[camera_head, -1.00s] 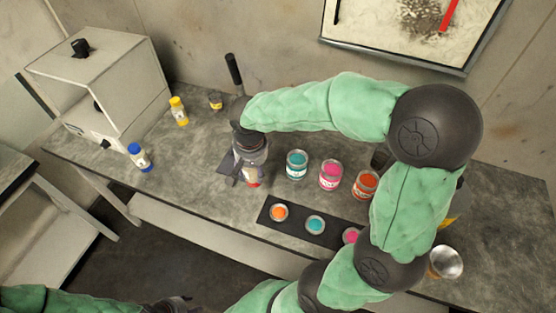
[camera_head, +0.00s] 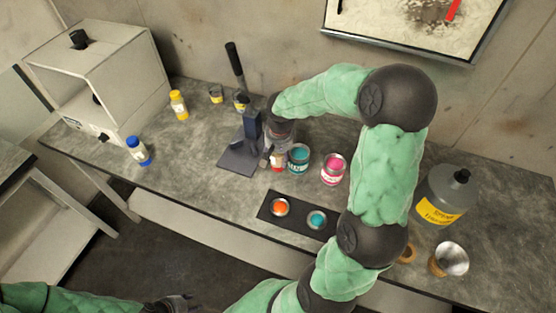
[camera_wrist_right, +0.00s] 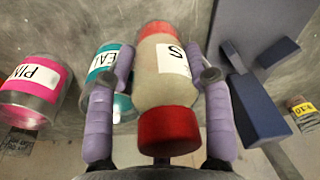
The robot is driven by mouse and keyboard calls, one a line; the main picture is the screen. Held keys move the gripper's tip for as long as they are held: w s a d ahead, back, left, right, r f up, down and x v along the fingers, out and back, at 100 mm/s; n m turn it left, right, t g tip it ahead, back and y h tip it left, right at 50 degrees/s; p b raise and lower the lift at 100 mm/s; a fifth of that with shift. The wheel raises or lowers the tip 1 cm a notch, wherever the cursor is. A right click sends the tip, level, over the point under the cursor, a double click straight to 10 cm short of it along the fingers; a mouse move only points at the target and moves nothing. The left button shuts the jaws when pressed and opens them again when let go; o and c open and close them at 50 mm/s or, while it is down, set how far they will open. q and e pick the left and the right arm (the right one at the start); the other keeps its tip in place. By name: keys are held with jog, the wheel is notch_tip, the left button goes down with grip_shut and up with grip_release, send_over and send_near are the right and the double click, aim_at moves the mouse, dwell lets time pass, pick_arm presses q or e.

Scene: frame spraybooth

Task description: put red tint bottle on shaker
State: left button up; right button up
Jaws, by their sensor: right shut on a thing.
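The red tint bottle (camera_wrist_right: 165,75) has a translucent tan body, a white label with an S, and red at both ends. My right gripper (camera_head: 274,158) is shut on it; in the right wrist view the purple fingers (camera_wrist_right: 159,85) press on both sides of it. In the head view the bottle (camera_head: 277,161) shows partly below the jaws, just left of the teal jar (camera_head: 298,160). A white boxy machine (camera_head: 102,78) with a black knob, probably the shaker, stands at the back left. My left gripper (camera_head: 178,302) is at the bottom edge, its jaws unclear.
A dark blue lever press (camera_head: 240,160) stands left of the held bottle. A yellow-capped bottle (camera_head: 179,105) and a blue-capped bottle (camera_head: 138,151) stand near the machine. A pink jar (camera_head: 333,169) and a dark strip (camera_head: 268,211) with small cups lie to the right.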

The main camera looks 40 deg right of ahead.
jog(key=shift+f, duration=1.1)
jog(key=shift+f+b, duration=0.15)
jog(key=shift+b, duration=0.2)
jog(key=o, duration=1.4)
jog(key=shift+c, duration=0.2)
